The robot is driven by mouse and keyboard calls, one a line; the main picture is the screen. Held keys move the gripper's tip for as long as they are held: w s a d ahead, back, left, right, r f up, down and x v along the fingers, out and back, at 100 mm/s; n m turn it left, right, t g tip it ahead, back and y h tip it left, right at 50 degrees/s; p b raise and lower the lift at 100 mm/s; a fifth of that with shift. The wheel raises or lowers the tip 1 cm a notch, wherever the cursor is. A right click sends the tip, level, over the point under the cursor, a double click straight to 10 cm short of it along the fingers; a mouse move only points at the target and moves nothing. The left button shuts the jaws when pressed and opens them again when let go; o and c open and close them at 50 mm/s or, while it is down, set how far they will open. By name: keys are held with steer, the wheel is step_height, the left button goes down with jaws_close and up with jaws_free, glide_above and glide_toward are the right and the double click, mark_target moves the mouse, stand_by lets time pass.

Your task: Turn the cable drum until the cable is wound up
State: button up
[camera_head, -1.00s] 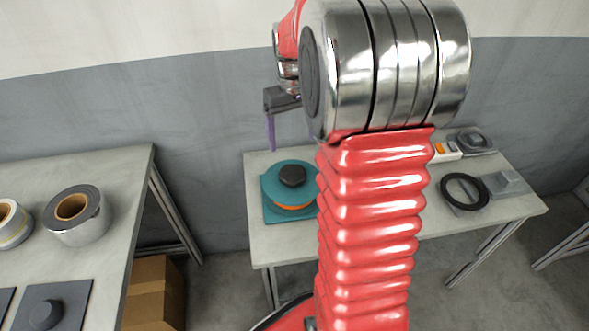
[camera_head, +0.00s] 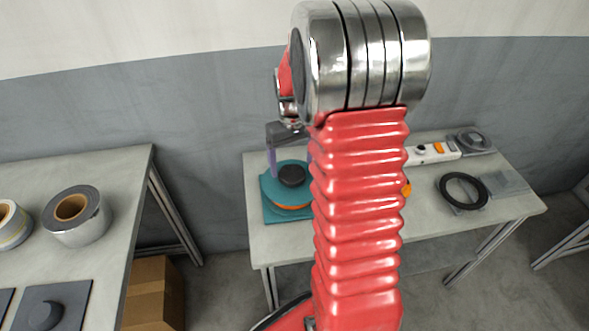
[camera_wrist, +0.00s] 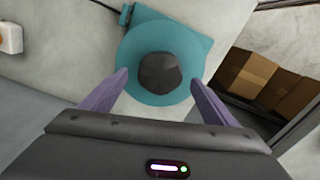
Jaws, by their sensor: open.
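The cable drum (camera_head: 278,182) is a teal disc with a dark knob (camera_head: 292,175) on its top and an orange band of cable (camera_head: 290,207) under its front edge. It stands on the table behind my arm, which hides its right side. My gripper (camera_head: 289,160) is open above the drum, its purple fingers pointing down. In the wrist view the fingers (camera_wrist: 158,97) are spread to either side of the knob (camera_wrist: 159,73), and the teal drum (camera_wrist: 190,50) lies beyond them.
On the drum's table (camera_head: 425,205) are a white power strip (camera_head: 430,152), a black ring (camera_head: 463,189) and a grey reel (camera_head: 474,142) to the right. A nearer table at left holds a tape roll (camera_head: 75,213). Cardboard boxes (camera_head: 153,290) stand on the floor between.

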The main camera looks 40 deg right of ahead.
mark_target(294, 173)
steer(key=shift+f, duration=1.85)
steer(key=shift+c, duration=0.3)
steer(key=c, duration=1.4)
steer(key=shift+d, duration=0.5)
steer(key=shift+c, duration=0.3)
steer(key=shift+a, duration=0.3)
steer(key=shift+n, duration=0.4)
